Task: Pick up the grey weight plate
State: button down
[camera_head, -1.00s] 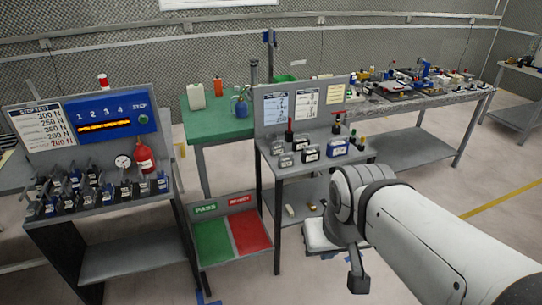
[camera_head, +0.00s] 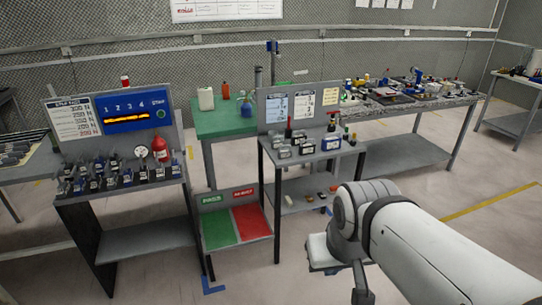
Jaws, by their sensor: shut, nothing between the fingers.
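I cannot pick out a grey weight plate for certain. Several small grey labelled pieces (camera_head: 284,152) stand on the top of the middle bench (camera_head: 315,160), but they are too small to identify. A few small objects (camera_head: 309,197) lie on that bench's lower shelf. My white arm reaches in from the lower right. Its joint and a thin dark part hanging below it are in front of the bench's right side. My gripper's fingers are not visible, and nothing held can be seen.
A test bench (camera_head: 125,185) with a blue panel stands left. A green and red tray (camera_head: 237,240) sits low between the benches. A white-topped low item (camera_head: 318,251) is on the floor, partly behind my arm. A green table (camera_head: 212,122) stands behind; open floor lies right.

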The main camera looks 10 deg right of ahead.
aim_at(286, 154)
jog(key=z, duration=0.2)
jog(key=i, duration=0.7)
jog(key=u, duration=0.15)
jog(key=k, duration=0.95)
jog(key=z, duration=0.9)
jog(key=i, duration=2)
jog(key=u, duration=0.7)
jog(key=i, duration=1.1)
jog(key=u, duration=0.75)
